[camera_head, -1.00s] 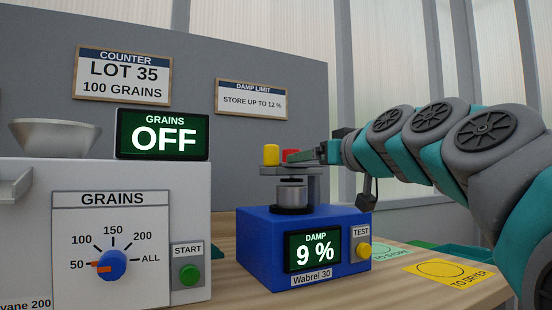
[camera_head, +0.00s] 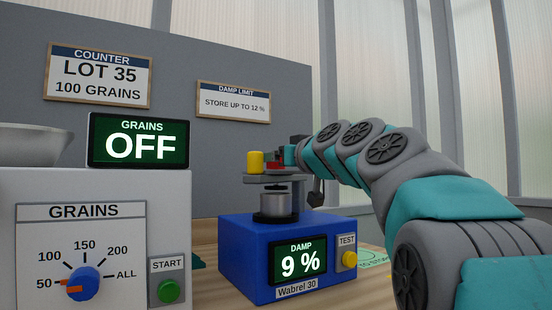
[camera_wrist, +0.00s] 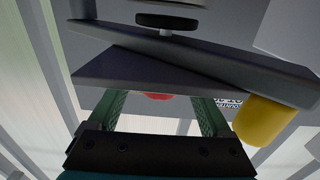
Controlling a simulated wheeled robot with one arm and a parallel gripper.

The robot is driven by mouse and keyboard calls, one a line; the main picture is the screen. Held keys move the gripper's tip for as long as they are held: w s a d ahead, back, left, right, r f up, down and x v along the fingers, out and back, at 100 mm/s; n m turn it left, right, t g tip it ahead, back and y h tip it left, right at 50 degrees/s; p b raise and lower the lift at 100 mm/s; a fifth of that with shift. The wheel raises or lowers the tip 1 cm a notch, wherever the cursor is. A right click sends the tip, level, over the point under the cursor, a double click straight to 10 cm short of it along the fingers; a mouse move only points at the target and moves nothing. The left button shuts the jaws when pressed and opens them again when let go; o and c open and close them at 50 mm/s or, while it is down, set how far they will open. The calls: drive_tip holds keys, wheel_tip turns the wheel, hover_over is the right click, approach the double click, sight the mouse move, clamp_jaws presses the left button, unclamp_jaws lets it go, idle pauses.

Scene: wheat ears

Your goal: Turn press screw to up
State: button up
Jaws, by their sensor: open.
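The press is a dark grey bar (camera_head: 290,179) with a yellow knob (camera_head: 255,162) and a red part (camera_head: 275,168) on top. It stands above a metal cup (camera_head: 279,204) on the blue damp meter (camera_head: 235,250). A dark disc (camera_head: 275,187) hangs under the bar, above the cup. In the wrist view the bar (camera_wrist: 190,55) crosses above my gripper (camera_wrist: 160,108), the yellow knob (camera_wrist: 262,120) is outside the right finger, and the red part (camera_wrist: 157,96) shows between the open fingers. Whether they touch it I cannot tell.
The meter reads 9 % beside a yellow TEST button (camera_head: 349,259). A grain counter (camera_head: 110,195) with a blue dial (camera_head: 83,284) and green START button (camera_head: 168,291) stands left; its display (camera_head: 140,141) reads OFF. A grey wall (camera_head: 220,150) is behind.

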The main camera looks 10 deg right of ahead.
drive_tip(key=shift+f, duration=0.1)
clamp_jaws()
idle(0.7)
